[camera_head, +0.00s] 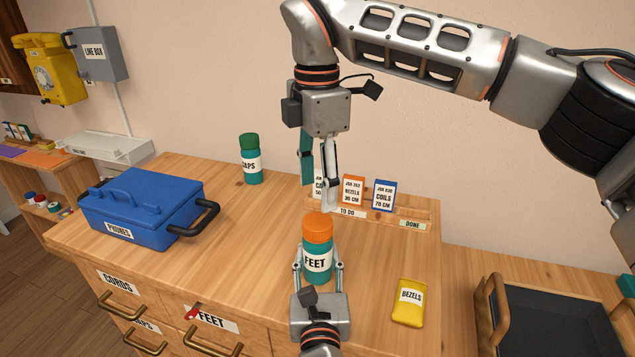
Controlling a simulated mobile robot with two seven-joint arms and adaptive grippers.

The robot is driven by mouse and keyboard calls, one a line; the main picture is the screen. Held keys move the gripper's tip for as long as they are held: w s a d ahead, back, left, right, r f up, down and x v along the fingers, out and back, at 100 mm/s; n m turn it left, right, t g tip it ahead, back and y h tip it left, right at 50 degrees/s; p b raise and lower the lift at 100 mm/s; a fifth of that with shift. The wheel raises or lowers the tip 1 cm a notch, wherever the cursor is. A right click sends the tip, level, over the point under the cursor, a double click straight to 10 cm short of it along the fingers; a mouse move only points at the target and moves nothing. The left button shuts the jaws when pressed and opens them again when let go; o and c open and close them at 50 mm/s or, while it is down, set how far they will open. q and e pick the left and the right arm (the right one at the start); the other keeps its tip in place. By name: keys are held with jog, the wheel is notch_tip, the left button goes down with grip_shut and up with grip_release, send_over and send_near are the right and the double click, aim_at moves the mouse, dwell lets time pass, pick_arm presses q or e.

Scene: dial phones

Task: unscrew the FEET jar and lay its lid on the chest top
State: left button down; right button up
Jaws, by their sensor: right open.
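The FEET jar (315,268) is teal with a white label and stands upright on the wooden chest top (245,245). Its orange lid (317,228) sits on top of it. My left gripper (318,266) comes in from the bottom edge, with one finger on each side of the jar's body, and looks shut on it. My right gripper (322,203) hangs pointing down above and slightly behind the lid. It is open with nothing visible between its fingers, and its fingertips look apart from the lid.
A blue PHONES case (138,205) and a green-lidded CAPS jar (251,160) stand to the left. A card rack (425,212) with TO DO and DONE labels lies behind. A yellow BEZELS packet (409,303) lies front right. A dark tray (495,297) is further right. Chest top between is clear.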

aim_at(318, 221)
jog(key=m, duration=0.8)
jog(key=shift+f, duration=0.1)
jog(key=shift+m, duration=0.3)
jog(key=shift+f, duration=3.95)
jog(key=c, duration=1.1)
jog(key=shift+c, duration=0.2)
